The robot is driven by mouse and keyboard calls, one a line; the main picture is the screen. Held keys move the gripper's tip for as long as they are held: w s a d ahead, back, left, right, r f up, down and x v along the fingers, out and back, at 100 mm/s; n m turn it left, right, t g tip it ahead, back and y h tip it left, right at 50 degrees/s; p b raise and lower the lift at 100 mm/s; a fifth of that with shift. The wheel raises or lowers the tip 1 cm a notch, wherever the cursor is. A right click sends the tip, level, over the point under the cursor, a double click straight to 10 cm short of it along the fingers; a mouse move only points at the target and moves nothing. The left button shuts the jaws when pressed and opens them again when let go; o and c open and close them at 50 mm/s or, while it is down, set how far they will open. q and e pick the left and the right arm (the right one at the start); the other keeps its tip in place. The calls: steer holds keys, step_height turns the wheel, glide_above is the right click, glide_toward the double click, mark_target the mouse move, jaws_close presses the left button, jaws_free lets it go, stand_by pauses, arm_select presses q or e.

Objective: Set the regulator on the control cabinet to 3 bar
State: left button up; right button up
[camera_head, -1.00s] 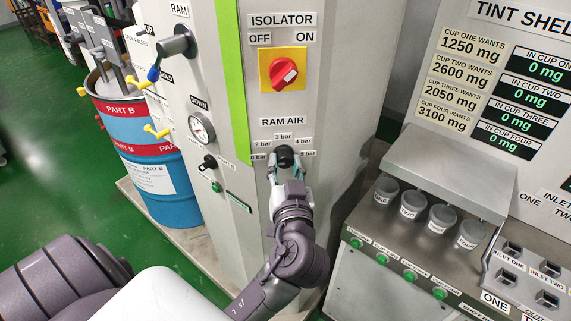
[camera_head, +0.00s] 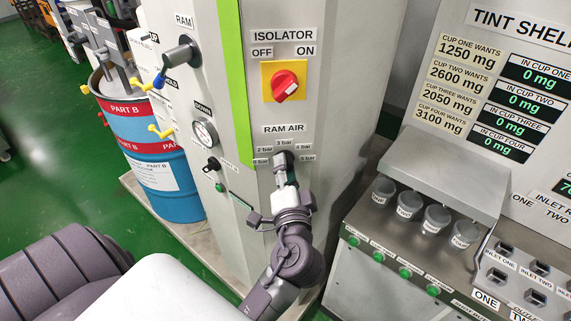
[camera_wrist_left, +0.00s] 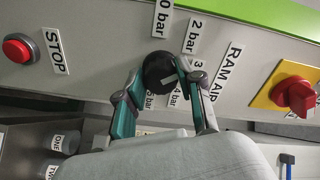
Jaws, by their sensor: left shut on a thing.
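The regulator is a round black knob (camera_wrist_left: 157,71) below the RAM AIR label on the control cabinet (camera_head: 330,110). Labels 0 bar, 2 bar, 3 bar, 4 bar and 5 bar ring it. In the head view the knob (camera_head: 284,157) is mostly hidden by my left gripper (camera_head: 283,168). In the left wrist view my left gripper (camera_wrist_left: 158,88) is shut on the knob, one finger on each side. The 3 bar label (camera_head: 284,142) sits just above the knob. I cannot tell which value the knob points to.
Above is the red isolator switch (camera_head: 285,85) on a yellow plate. A red STOP button (camera_wrist_left: 17,48) shows in the wrist view. At right is the tint shelf with several cups (camera_head: 409,204).

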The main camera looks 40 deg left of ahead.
arm_select(q)
steer(key=shift+r+m+p, duration=0.15)
steer(key=shift+m+p, duration=0.85)
steer(key=shift+m, duration=0.75)
steer(key=shift+r+m+p, duration=0.1)
steer(key=shift+m+p, duration=0.9)
steer(key=shift+m, duration=0.75)
steer(key=o, duration=1.1)
steer(key=shift+w+f, duration=0.1)
steer(key=shift+f, duration=0.05)
steer(key=shift+o, duration=0.2)
steer(key=v, duration=1.2)
steer(key=shift+a+f, duration=0.1)
